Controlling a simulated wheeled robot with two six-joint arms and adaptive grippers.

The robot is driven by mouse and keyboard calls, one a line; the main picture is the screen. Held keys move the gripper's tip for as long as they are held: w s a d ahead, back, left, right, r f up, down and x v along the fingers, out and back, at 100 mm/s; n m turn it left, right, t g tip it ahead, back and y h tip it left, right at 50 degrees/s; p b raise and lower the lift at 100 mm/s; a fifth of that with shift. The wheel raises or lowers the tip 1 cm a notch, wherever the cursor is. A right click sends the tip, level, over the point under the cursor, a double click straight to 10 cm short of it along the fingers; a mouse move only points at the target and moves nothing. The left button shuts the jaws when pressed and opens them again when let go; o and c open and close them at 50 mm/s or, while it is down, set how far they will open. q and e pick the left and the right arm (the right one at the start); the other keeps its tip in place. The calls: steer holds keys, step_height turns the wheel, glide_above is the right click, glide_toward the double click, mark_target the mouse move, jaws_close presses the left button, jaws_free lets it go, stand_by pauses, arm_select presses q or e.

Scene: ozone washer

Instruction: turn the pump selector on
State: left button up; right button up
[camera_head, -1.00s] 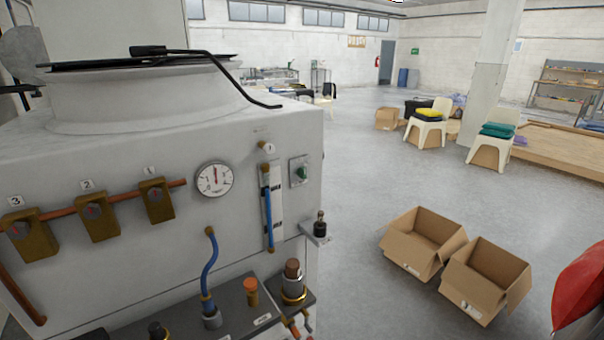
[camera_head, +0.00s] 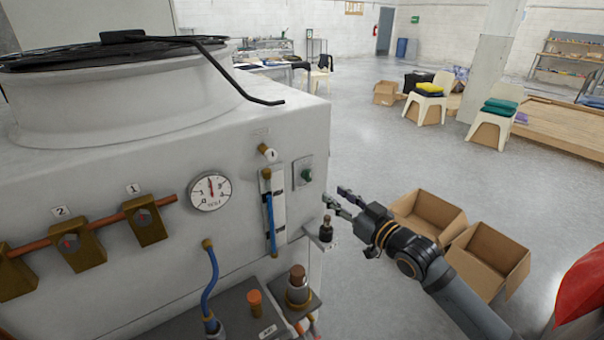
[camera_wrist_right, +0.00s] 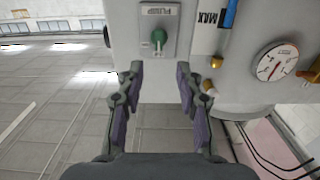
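The pump selector (camera_head: 307,175) is a small green knob on a grey plate at the right end of the machine's front panel. In the right wrist view the green knob (camera_wrist_right: 158,36) sits on a plate with an upside-down "PUMP" label, ahead of the fingertips. My right gripper (camera_head: 336,197) is just right of the panel and a little below the knob, apart from it. Its two fingers (camera_wrist_right: 158,75) are spread wide, with nothing between them. My left gripper does not show.
A small bracket with a black-topped fitting (camera_head: 326,231) juts out just below my right gripper. A pressure gauge (camera_head: 210,191) and a blue tube (camera_head: 271,222) are left of the knob. Open cardboard boxes (camera_head: 488,256) stand on the floor behind my arm.

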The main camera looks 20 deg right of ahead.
mark_target(310, 176)
steer(key=x, duration=0.9)
steer(key=shift+w, duration=0.25)
steer(key=shift+w+a+f, duration=0.1)
steer(key=shift+w, duration=0.3)
jaws_close()
